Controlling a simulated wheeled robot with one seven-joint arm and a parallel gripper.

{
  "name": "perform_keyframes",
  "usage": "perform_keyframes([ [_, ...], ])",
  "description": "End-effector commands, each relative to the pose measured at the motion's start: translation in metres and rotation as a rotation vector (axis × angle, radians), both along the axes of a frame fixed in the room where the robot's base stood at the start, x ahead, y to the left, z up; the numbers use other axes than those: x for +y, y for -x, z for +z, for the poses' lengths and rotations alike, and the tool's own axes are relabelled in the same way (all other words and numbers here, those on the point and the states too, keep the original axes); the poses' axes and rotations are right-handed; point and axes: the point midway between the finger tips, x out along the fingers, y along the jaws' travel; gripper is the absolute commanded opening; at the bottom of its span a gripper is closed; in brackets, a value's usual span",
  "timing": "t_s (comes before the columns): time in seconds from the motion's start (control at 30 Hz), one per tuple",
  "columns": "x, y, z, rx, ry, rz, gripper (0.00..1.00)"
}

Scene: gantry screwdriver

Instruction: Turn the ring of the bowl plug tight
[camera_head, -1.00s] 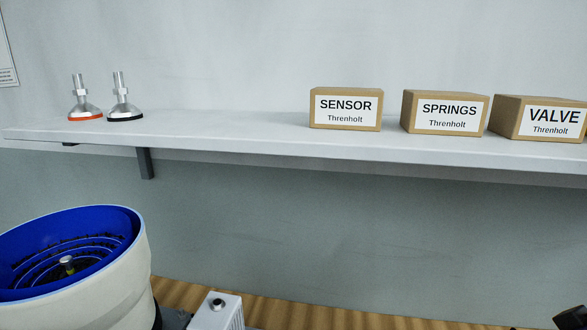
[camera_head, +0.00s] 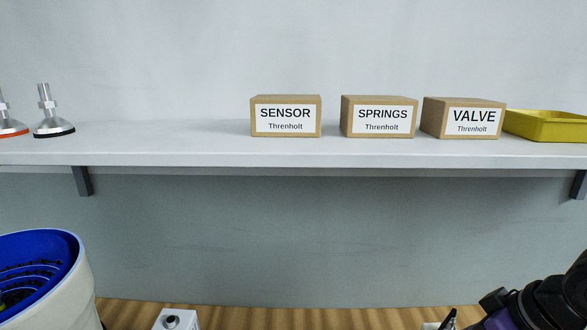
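A white bowl with a blue stepped inside (camera_head: 78,290) stands at the lower left, cut off by the frame edge. I cannot make out a bowl plug or its ring. A small white box with a dark round fitting on top (camera_head: 176,321) shows at the bottom edge, to the right of the bowl. A dark part of my arm (camera_head: 545,303) shows at the lower right corner. My gripper's fingertips cannot be made out.
A wall shelf (camera_head: 200,147) runs across the view. It bears two levelling feet (camera_head: 50,122), boxes marked SENSOR (camera_head: 286,116), SPRINGS (camera_head: 379,117) and VALVE (camera_head: 464,118), and a yellow tray (camera_head: 545,133). A wooden surface (camera_head: 300,318) lies below.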

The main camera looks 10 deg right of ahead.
Motion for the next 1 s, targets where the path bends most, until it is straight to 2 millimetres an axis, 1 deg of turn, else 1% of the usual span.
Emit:
perform_keyframes([
  [0.63, 0.0033, -0.0008, 0.0004, -0.004, -0.001, 0.001, 0.0],
  [1.0, 0.0025, 0.0076, 0.0025, -0.002, -0.001, 0.0, 0.0],
])
